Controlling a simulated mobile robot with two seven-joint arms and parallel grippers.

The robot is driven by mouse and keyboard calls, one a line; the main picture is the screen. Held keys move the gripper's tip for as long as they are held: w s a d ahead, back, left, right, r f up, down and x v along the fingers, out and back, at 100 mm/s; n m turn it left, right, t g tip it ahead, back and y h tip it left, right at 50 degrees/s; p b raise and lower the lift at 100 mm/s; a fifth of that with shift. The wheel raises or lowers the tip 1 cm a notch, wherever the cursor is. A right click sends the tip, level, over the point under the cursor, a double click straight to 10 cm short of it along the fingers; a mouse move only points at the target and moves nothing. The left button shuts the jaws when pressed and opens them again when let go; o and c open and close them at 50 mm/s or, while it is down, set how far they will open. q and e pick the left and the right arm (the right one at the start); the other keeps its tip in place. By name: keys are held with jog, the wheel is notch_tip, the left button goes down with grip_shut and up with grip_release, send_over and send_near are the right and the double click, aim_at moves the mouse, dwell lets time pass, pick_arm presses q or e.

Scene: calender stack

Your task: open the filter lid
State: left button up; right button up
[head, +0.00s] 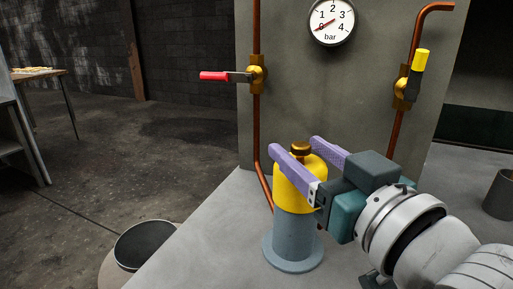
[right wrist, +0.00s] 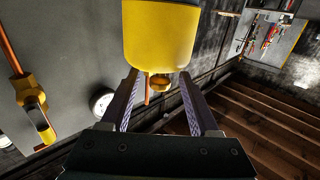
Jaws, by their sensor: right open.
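The filter is a blue-grey cylinder (head: 297,238) standing upright on a round flange, with a yellow lid (head: 288,195) on top. A small brass knob (head: 300,148) crowns the lid. My right gripper (head: 295,145) is open, its two purple fingers spread on either side of the lid's top and knob. In the right wrist view the yellow lid (right wrist: 160,35) and brass knob (right wrist: 159,82) appear upside down near the fingertips (right wrist: 158,74), with gaps beside the knob. No contact can be made out. My left gripper is not in view.
Behind stands a grey panel with a pressure gauge (head: 331,22), a red-handled valve (head: 228,77) on the left copper pipe and a yellow-handled valve (head: 413,76) on the right one. A dark cup (head: 500,194) stands at right. A round bin (head: 143,245) is at lower left.

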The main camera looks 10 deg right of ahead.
jog(key=shift+w+a, duration=0.1)
jog(key=shift+w, duration=0.4)
grip_shut()
dwell(1.2)
